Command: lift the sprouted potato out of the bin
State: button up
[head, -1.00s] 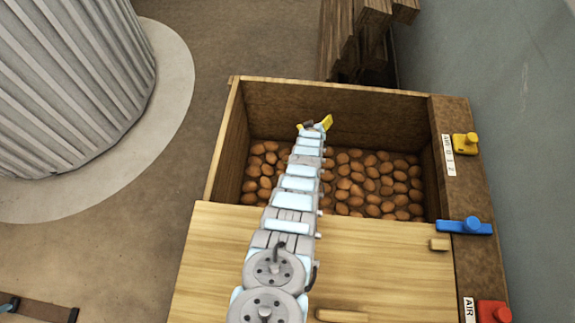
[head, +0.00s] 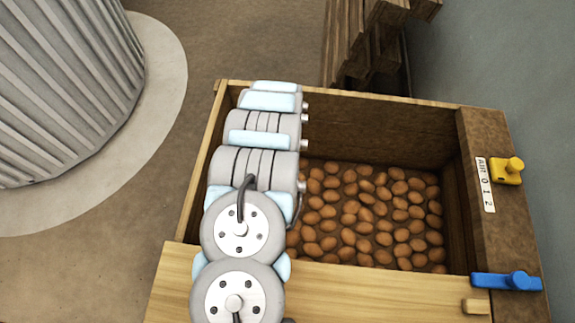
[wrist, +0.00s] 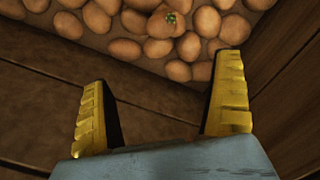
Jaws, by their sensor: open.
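The sprouted potato (wrist: 160,24) shows near the top middle of the wrist view, with a small green sprout on it, lying among other brown potatoes. I cannot pick it out in the head view. The wooden bin (head: 390,128) holds a layer of potatoes (head: 365,215). My gripper (wrist: 164,72) has two yellow fingers spread wide with nothing between them. In the wrist view the fingers are below the potato, over the bin's wooden wall. The head view does not show the fingers; my arm hides the left part of the bin.
A wooden board (head: 370,293) covers the bin's near part. A yellow valve (head: 507,170) and a blue valve (head: 507,281) sit on the right side. A ribbed grey cylinder (head: 65,85) stands at left. Wooden beams (head: 375,35) stand behind the bin.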

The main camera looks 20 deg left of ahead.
jog(key=f+b, duration=0.1)
jog(key=f, duration=0.3)
jog(key=f+b, duration=0.1)
jog(key=f, duration=0.3)
jog(key=s+f+b, duration=0.1)
jog(key=f, duration=0.2)
jog(key=shift+d+f+b, duration=0.1)
jog(key=shift+f+b, duration=0.3)
jog(key=shift+w+d+f+b, duration=0.1)
jog(key=shift+d+f+b, duration=0.05)
jog(key=shift+f+b, duration=2.4)
jog(key=shift+f+p, duration=0.4)
jog(key=shift+p, duration=0.15)
jog(key=c, duration=1.3)
